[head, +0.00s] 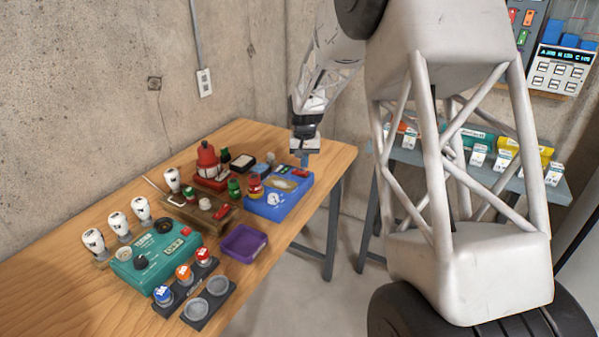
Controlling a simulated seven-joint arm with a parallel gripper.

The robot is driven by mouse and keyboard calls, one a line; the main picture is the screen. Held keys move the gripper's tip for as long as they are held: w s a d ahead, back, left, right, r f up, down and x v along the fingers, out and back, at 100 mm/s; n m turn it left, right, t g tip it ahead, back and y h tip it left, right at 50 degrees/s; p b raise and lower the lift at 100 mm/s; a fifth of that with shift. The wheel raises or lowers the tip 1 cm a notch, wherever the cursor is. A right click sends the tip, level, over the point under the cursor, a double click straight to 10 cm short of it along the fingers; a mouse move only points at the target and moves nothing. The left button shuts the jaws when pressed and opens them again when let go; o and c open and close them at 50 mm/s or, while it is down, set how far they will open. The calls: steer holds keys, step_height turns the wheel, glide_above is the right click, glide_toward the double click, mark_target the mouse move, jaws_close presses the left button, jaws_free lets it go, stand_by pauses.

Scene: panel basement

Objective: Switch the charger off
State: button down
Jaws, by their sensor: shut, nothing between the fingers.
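A blue box (266,206) stands on the far right part of the wooden table. It has a cream meter face, a white dial and a small red part (300,172) near its back right corner; it looks like the charger. The red part's on or off position is too small to tell. My gripper (304,162) is shut and empty, pointing down just above or at that red part. I cannot tell whether it touches it. My forearm comes down from the top.
A teal device (156,262) with knobs, a purple tray (244,243) and a dark rack with colored-top jars (196,287) stand at the front. White bulbs (118,224) line the left. A red lantern (207,160) stands behind. My large arm links block the right.

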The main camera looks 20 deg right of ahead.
mark_target(304, 172)
steer(key=shift+f, duration=1.35)
stand_by(1.4)
steer(key=shift+r, duration=3.55)
steer(key=shift+s, duration=0.1)
